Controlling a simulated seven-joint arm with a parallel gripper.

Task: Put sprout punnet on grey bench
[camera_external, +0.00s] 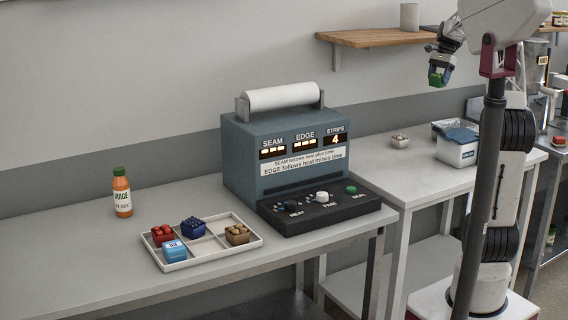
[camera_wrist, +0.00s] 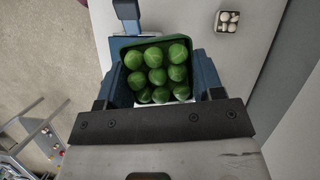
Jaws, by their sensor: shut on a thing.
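My gripper (camera_external: 438,76) is raised high above the right-hand bench, at the upper right of the external view. It is shut on the sprout punnet (camera_external: 436,80), a small green tub. In the wrist view, my gripper (camera_wrist: 160,85) has its blue fingers on either side of the punnet (camera_wrist: 155,72), and several round green sprouts show in it. The grey bench (camera_external: 100,262) is the long one on the left in the external view. The paler bench (camera_external: 420,178) adjoins it on the right.
A blue-grey sealing machine (camera_external: 240,165) stands at the grey bench's right end. A white compartment tray (camera_external: 205,255) with several small punnets and a juice bottle (camera_external: 122,195) are left of it. A white punnet (camera_external: 400,141) and a blue-and-white box (camera_external: 456,150) are on the paler bench. The grey bench's left end is clear.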

